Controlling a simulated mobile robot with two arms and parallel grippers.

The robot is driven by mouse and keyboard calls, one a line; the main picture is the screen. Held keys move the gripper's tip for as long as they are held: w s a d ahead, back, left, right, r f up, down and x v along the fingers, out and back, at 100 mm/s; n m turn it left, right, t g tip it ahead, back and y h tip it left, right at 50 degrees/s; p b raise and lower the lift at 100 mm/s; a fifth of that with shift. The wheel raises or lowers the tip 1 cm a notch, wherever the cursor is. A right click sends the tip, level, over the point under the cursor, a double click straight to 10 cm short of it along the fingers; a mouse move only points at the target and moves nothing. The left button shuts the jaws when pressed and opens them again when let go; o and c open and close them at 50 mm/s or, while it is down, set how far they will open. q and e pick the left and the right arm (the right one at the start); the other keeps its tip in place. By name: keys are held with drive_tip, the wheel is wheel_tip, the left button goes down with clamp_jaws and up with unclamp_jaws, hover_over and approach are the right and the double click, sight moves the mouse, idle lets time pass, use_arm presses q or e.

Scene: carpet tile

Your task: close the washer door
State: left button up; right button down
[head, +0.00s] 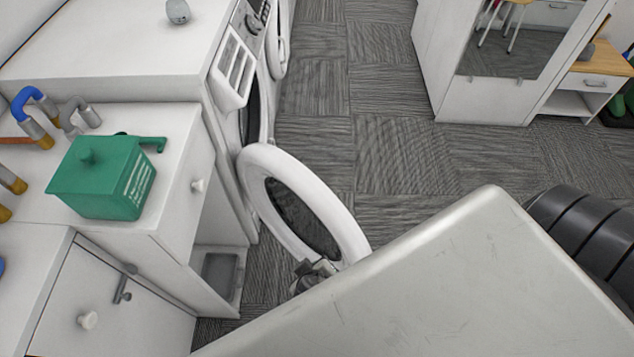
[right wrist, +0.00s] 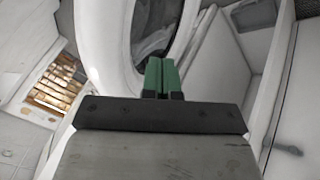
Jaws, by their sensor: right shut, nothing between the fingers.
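The washer (head: 110,40) is a white machine at the upper left of the head view, with a dark opening in its front. Its round door (head: 258,190), a white ring with dark glass, stands open, swung out over the carpet. The ring's lower edge is partly hidden behind a pale arm part of mine. The door also shows large in the right wrist view (right wrist: 98,45). My right gripper (right wrist: 162,75) has green fingers, shut and empty, beside the door's ring; I cannot tell whether they touch it. My left gripper is in neither view.
A white cabinet (head: 175,185) with a green box (head: 103,178) on top stands close to the washer, on the near side of the door. Another white cabinet (head: 435,60) stands at the back right. Carpet (head: 390,150) beyond the door is clear.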

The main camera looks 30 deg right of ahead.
drive_tip(key=w+d+f+p, duration=0.1)
drive_tip(key=w+d+f, duration=0.5)
drive_tip(key=d+f, duration=0.1)
drive_tip(key=shift+d+f, duration=0.35)
drive_tip(key=shift+f, duration=0.1)
